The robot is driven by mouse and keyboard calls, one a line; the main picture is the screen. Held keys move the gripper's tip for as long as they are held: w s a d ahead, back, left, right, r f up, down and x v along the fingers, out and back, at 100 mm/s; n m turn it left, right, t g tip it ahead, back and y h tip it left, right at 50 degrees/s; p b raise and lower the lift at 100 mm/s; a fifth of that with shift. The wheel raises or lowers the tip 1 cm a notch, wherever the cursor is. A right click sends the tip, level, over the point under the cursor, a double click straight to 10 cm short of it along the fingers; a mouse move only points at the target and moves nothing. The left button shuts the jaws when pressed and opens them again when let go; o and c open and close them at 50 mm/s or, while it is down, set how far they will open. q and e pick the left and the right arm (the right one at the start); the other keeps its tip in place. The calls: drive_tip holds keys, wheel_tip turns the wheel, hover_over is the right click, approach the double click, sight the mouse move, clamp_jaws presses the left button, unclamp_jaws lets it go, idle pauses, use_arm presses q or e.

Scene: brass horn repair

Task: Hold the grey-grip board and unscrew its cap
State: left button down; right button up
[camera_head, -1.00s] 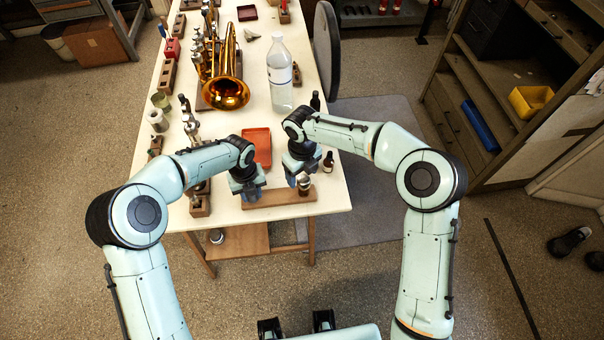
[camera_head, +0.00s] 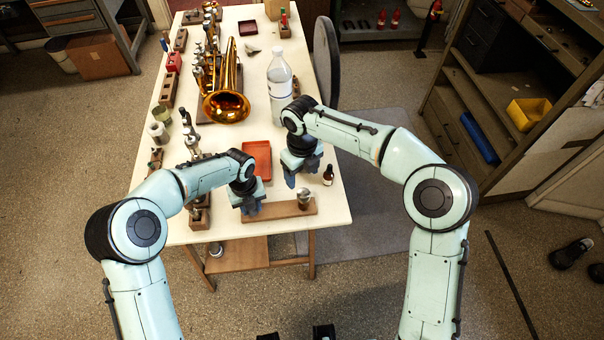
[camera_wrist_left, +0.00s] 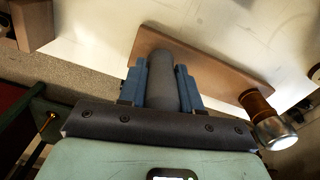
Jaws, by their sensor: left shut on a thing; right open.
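The brown wooden board (camera_head: 281,210) lies along the near edge of the table; it also shows in the left wrist view (camera_wrist_left: 215,70). My left gripper (camera_head: 252,209) is shut on the board's grey grip (camera_wrist_left: 162,85), with a blue finger on each side of it. A small amber-brown container (camera_wrist_left: 257,104) with a silvery cap (camera_wrist_left: 274,132) stands at the board's other end; it is small in the head view (camera_head: 304,198). My right gripper (camera_head: 302,178) is open and empty, behind and above the cap, apart from it.
A small dark bottle (camera_head: 328,175) stands close to the right of my right gripper. A red tray (camera_head: 257,158) lies between the arms. A clear bottle (camera_head: 280,88) and a brass horn (camera_head: 226,104) stand farther back. Wooden blocks line the table's left side.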

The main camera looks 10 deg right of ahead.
use_arm(q)
drive_tip(key=c, duration=0.7)
unclamp_jaws()
drive_tip(key=shift+r, duration=0.1)
